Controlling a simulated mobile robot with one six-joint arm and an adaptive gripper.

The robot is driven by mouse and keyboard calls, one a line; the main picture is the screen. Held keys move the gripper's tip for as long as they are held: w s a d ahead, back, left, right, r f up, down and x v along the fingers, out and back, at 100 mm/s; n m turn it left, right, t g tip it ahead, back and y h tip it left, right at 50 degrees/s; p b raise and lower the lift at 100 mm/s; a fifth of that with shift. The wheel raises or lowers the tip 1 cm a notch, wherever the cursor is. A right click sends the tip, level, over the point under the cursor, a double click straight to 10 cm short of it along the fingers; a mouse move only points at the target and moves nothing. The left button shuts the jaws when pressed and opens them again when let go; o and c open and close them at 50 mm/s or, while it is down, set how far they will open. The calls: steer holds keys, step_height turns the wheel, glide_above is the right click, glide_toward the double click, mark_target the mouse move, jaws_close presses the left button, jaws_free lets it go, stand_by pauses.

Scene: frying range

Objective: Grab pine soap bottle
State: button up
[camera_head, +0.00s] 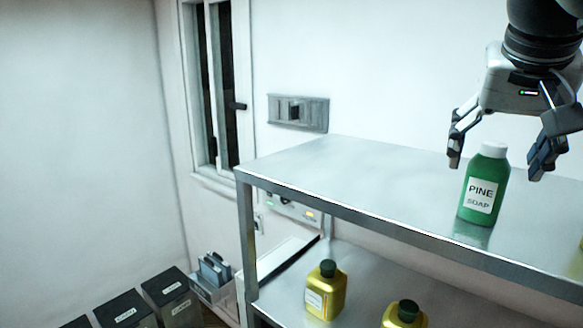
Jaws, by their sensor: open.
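The pine soap bottle (484,186) is green with a white cap and a white label reading "PINE SOAP". It stands upright on the top steel shelf (340,172), close to its front edge. My gripper (497,168) hangs from the upper right with its fingers pointing down and spread apart. In this view one finger is left of the bottle's cap and the other is to its right. The gripper is open and holds nothing. I cannot tell from this one view whether the fingers are level in depth with the bottle or touch it.
Two yellow bottles with dark caps (326,291) (404,314) stand on the lower shelf. A yellow object (581,245) shows at the right edge. Dark bins (166,292) stand on the floor at lower left. The top shelf left of the soap is clear. A window (216,90) is behind.

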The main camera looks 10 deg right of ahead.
mark_target(489, 168)
steer(key=x, duration=0.3)
steer(key=shift+f, duration=0.1)
steer(key=x, duration=0.4)
steer(key=shift+s+d+f, duration=0.15)
steer(key=shift+f, duration=0.3)
steer(key=shift+d+f, duration=0.1)
steer(key=shift+f, duration=0.1)
steer(key=shift+c, duration=0.4)
steer(key=shift+c, duration=0.6)
steer(key=c, duration=1.1)
steer(key=shift+r, duration=0.1)
steer(key=shift+c, duration=0.2)
steer(key=shift+r, duration=0.1)
